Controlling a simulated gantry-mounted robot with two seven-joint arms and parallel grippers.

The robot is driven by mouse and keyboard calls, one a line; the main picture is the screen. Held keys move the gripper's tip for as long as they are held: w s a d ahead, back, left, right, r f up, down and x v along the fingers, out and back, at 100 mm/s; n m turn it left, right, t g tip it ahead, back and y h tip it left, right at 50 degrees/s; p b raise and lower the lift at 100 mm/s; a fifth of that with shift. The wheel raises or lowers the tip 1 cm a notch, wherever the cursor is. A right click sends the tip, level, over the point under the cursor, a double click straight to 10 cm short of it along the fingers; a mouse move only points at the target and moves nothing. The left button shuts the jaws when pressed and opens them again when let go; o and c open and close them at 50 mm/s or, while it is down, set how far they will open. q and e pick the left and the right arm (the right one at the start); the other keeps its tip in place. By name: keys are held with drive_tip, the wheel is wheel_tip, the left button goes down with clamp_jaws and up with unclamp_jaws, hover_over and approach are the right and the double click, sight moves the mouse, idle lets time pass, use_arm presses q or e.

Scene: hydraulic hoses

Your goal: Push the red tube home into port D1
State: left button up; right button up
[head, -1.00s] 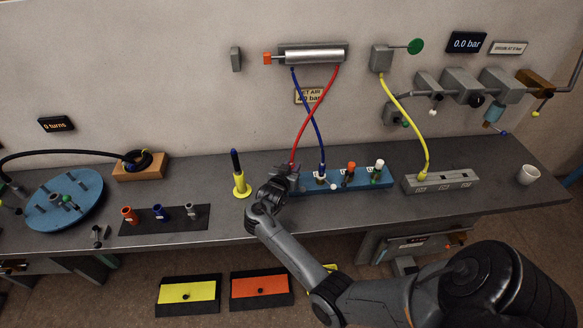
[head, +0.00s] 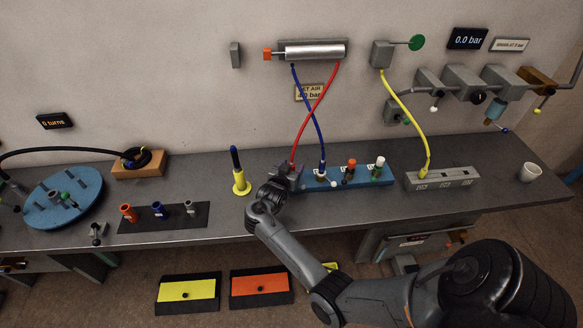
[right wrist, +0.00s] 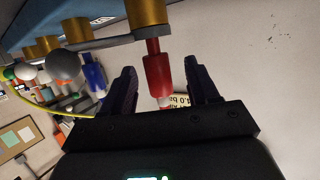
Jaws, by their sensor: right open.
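The red tube (head: 316,112) hangs from the silver cylinder on the wall, crosses the blue tube (head: 309,118) and runs down to the left end of the blue manifold (head: 333,181). My right gripper (head: 287,172) is at that left end and hides the port there. In the right wrist view, the red tube's thick red end (right wrist: 157,75) stands between the two dark jaws, below a brass fitting (right wrist: 147,12). Gaps show on both sides, so the open jaws do not grip it. I cannot tell how deep the tube sits. My left gripper is not in view.
The blue tube's end (right wrist: 93,75) is close beside the left jaw in the right wrist view. Orange (head: 351,167) and green (head: 378,168) fittings stand farther right on the manifold. A yellow stand (head: 241,183) is just left of my right gripper.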

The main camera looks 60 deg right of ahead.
drive_tip(key=v, duration=1)
drive_tip(key=shift+a+r, duration=0.2)
drive_tip(key=shift+a, duration=0.15)
drive_tip(key=shift+s, duration=0.15)
